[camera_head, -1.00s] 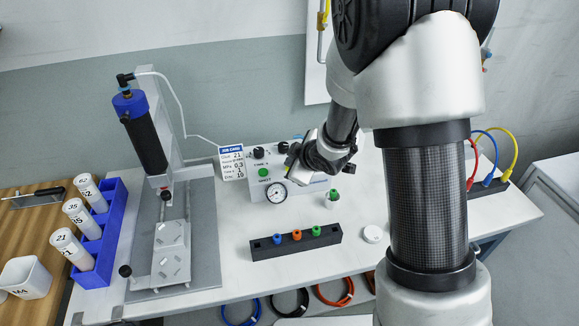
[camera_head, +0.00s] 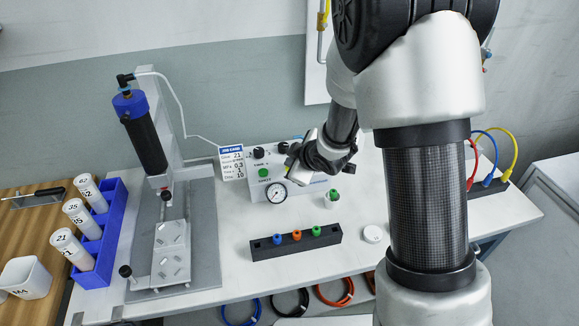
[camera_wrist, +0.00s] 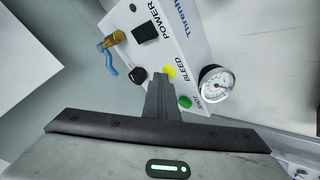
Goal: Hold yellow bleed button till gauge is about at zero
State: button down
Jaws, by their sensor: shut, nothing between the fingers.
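The control box (camera_head: 262,172) stands on the table and also fills the top of the wrist view (camera_wrist: 165,38). Its yellow bleed button (camera_wrist: 170,72) shows in the wrist view, partly covered by the tips of my gripper (camera_wrist: 160,76). The fingers are shut together with nothing between them. The tips are at the button; I cannot tell whether they press it. The round white gauge (camera_wrist: 216,83) is right of the button; it also shows in the head view (camera_head: 276,194). Its needle is too small to read surely. In the head view my gripper (camera_head: 293,165) hides the bleed button.
A green button (camera_wrist: 185,102) is close beside the fingers. A black knob (camera_wrist: 138,76) and brass valve (camera_wrist: 115,39) are on the other side. A dark rack with coloured tips (camera_head: 297,244) lies in front of the box. The dispensing stand (camera_head: 150,150) is to the left.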

jog(key=shift+r+p, duration=0.6)
jog(key=shift+r, duration=0.2)
notch_tip(320, 180, up, 5)
jog(key=p, duration=0.4)
dwell(0.4)
